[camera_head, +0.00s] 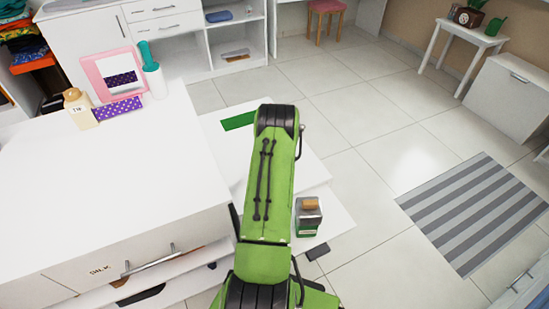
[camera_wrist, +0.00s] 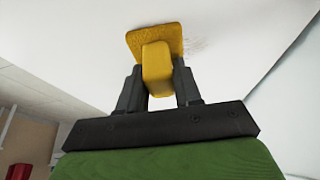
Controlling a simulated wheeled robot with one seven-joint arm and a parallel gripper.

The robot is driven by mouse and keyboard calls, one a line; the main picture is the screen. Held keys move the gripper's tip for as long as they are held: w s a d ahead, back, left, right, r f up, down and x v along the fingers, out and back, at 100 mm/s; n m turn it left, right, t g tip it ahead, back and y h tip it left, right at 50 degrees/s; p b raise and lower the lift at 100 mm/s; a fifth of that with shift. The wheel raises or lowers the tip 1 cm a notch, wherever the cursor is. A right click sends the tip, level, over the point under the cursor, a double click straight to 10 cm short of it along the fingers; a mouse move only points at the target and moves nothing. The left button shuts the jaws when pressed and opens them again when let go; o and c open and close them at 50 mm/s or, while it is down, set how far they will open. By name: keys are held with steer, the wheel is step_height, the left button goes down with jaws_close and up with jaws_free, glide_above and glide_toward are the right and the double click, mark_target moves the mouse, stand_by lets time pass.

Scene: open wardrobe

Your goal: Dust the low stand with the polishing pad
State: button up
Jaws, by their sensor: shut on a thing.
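A yellow polishing pad (camera_wrist: 150,42) shows in the wrist view, with a block-shaped handle. My gripper (camera_wrist: 158,85) is shut on this handle, one dark finger on each side. The pad's wide face lies against or very close to a white surface (camera_wrist: 225,30); I cannot tell if it touches. A faint grey smudge (camera_wrist: 197,44) is on that surface just right of the pad. In the head view, a low white stand (camera_head: 312,172) is beside the large white dresser. My green arm reaches over it and hides my gripper and the pad.
The white dresser (camera_head: 110,180) blocks the left. Tiled floor with a striped rug (camera_head: 478,215) is open at right.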

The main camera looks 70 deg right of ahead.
steer(key=shift+w+a+r, duration=0.1)
steer(key=shift+w+a, duration=2.25)
step_height(320, 180, up, 6)
steer(key=p, duration=0.3)
steer(key=shift+r, duration=0.1)
step_height(320, 180, up, 3)
steer(key=shift+f+p, duration=0.1)
steer(key=shift+p, duration=0.7)
